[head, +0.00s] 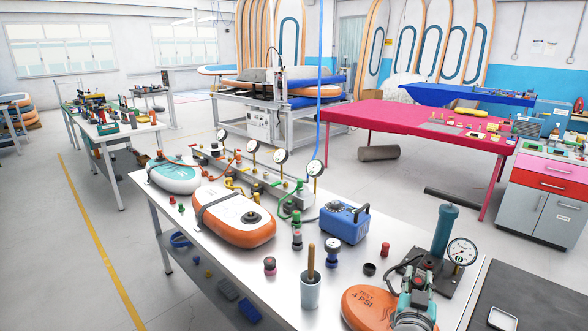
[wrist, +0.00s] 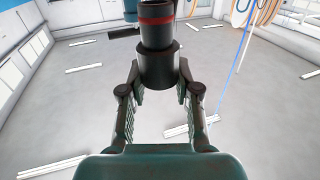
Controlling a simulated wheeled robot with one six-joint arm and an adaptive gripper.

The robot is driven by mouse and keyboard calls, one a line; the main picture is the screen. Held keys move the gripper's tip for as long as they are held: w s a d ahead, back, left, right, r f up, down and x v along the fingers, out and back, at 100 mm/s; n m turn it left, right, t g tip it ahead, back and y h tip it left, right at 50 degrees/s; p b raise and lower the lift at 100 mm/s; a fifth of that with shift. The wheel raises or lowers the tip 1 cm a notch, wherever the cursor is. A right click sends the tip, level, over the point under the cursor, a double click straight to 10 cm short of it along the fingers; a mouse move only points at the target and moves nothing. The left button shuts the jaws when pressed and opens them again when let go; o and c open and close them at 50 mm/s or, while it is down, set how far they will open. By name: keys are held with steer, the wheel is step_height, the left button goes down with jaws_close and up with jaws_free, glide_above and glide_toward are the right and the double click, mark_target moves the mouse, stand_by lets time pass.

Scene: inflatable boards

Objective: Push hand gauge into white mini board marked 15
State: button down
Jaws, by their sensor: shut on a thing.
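My gripper (head: 420,284) is at the lower right of the head view, over the right part of the bench. In the wrist view my gripper (wrist: 159,82) is shut on a dark stepped cylinder with a red band, seemingly the hand gauge (wrist: 157,58); its top is cut off. A round white dial (head: 462,251) shows right of my gripper; I cannot tell whether it belongs to the held thing. A white-topped mini board with orange sides (head: 235,213) and a white and teal one (head: 172,176) lie farther left. Their markings are too small to read.
An orange board marked TEST 4 PSI (head: 366,308) lies left of my gripper. A blue box (head: 344,223), a grey cup with a stick (head: 310,291), small valves and a manifold with several gauges stand between. A teal pump cylinder (head: 445,229) stands behind my gripper.

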steer(key=shift+f, duration=0.1)
steer(key=shift+f, duration=3.75)
